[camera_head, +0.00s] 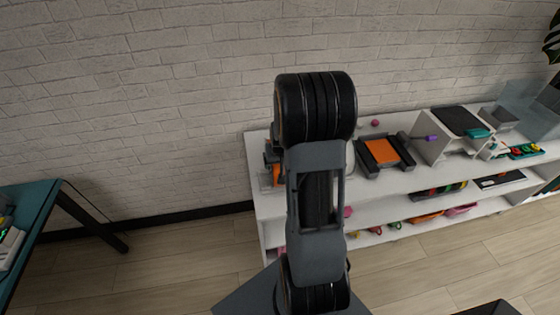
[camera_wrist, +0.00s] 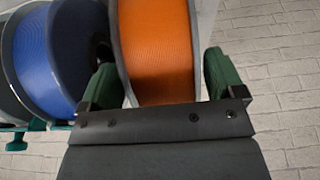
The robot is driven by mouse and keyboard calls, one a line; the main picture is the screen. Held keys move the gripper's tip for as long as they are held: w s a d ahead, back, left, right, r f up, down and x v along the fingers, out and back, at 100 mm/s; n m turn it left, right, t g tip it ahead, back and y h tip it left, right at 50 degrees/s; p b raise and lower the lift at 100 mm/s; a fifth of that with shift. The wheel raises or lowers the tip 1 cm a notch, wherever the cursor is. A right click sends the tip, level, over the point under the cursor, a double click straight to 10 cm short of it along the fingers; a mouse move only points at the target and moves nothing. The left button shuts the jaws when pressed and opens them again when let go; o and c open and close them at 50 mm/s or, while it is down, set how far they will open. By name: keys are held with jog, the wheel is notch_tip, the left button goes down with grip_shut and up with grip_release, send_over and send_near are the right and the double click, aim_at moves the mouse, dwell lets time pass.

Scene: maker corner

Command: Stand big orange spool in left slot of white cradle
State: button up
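The big orange spool (camera_wrist: 157,45) fills the upper middle of the wrist view, with a grey flange on each side. My gripper (camera_wrist: 162,75) has one dark green finger on either side of it, close against the flanges. It appears shut on the spool. Whether the spool hangs free or rests on something below cannot be told. In the head view, my arm hides the gripper and the spool. I cannot make out the white cradle in either view.
A blue spool (camera_wrist: 54,55) stands close to the left finger, above a teal support (camera_wrist: 35,124). A white shelf (camera_head: 385,187) holds an orange-topped device (camera_head: 382,151) and a white box-shaped unit (camera_head: 440,150). A teal table (camera_head: 32,212) stands at left. Floor between is clear.

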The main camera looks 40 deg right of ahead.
jog(key=shift+o, duration=0.8)
jog(key=shift+s+a+f, duration=0.1)
jog(key=shift+s+f, duration=0.05)
jog(key=b+v, duration=0.2)
jog(key=v, duration=1.2)
jog(key=s+a+r+n, duration=0.1)
jog(key=s+a, duration=0.2)
jog(key=a, duration=0.3)
jog(key=s+a+r+n+t+y, duration=0.1)
jog(key=s+a+n, duration=0.1)
jog(key=a, duration=0.4)
jog(key=s+a+r+n, duration=0.2)
jog(key=s+a, duration=0.2)
jog(key=a, duration=0.2)
jog(key=shift+y, duration=0.3)
jog(key=shift+a, duration=0.15)
